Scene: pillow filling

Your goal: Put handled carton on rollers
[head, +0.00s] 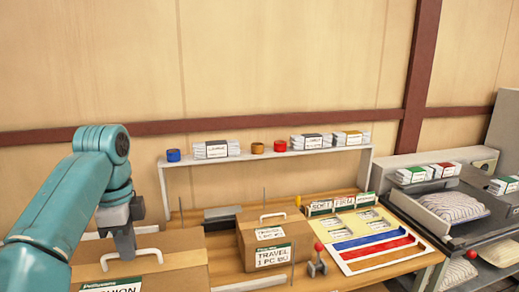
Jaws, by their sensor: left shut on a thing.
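My left gripper (126,252) comes down from the left, shut on the white handle of a brown handled carton (180,271) with a green-and-white label, at the bottom left. The carton's lower part is cut off by the frame, so I cannot tell whether it is lifted. A second brown carton (290,236), labelled TRAVEL, stands on the wooden table to the right, with a white handle on its top. I cannot make out any rollers for certain. My right gripper is not in view.
A white shelf (355,155) behind holds tape rolls and label stacks. A red-knobbed lever (317,262) stands right of the TRAVEL carton, near a board with coloured strips (375,242). A grey machine with striped pillows (455,207) is at the right.

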